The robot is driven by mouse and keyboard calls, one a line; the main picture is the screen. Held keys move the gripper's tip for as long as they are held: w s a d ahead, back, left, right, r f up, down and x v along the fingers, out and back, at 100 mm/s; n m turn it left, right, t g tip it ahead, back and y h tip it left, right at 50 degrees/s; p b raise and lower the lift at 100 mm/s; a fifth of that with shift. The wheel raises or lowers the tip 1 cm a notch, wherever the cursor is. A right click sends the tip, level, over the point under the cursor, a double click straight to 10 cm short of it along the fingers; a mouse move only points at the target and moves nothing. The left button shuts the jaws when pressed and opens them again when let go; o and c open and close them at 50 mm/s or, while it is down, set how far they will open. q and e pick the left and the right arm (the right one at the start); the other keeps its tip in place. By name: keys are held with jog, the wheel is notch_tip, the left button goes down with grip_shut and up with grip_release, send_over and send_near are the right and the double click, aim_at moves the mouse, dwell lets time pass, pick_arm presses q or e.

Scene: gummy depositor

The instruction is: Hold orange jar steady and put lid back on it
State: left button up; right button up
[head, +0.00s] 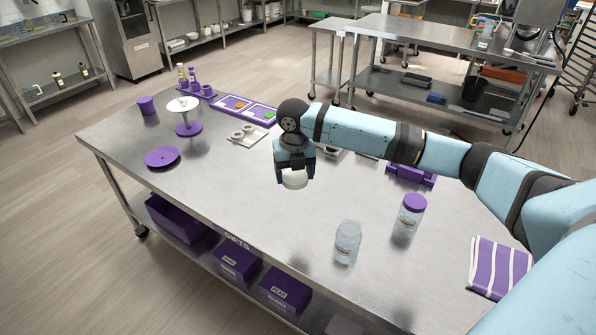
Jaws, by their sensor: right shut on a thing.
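My right gripper (294,177) is above the middle of the steel table, pointing down and shut on a pale round thing (295,182), which looks like a lid. A clear jar (347,242) stands upright near the table's front edge, to the right of and nearer than the gripper, with no coloured lid on it. A second clear jar (411,218) with a purple lid (414,202) stands to its right. No orange shows on either jar, so I cannot tell which is the orange one. Nothing touches either jar. My left gripper is out of view.
On the steel table (240,205) are a purple disc (162,157), a white-topped stand (184,105), a purple tray (243,108), a purple block (410,175) behind the jars, and a striped cloth (499,268) at right. Purple bins (237,262) sit below. The left front tabletop is clear.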

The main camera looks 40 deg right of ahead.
jog(key=a+r+m, duration=0.1)
jog(key=a+m, duration=0.3)
jog(key=m, duration=0.6)
jog(key=a+r+m, duration=0.1)
jog(key=a+m, duration=0.3)
jog(key=m, duration=0.7)
jog(key=s+a+r+m, duration=0.1)
jog(key=a+m, duration=0.3)
jog(key=m, duration=0.6)
jog(key=shift+r+m, duration=0.3)
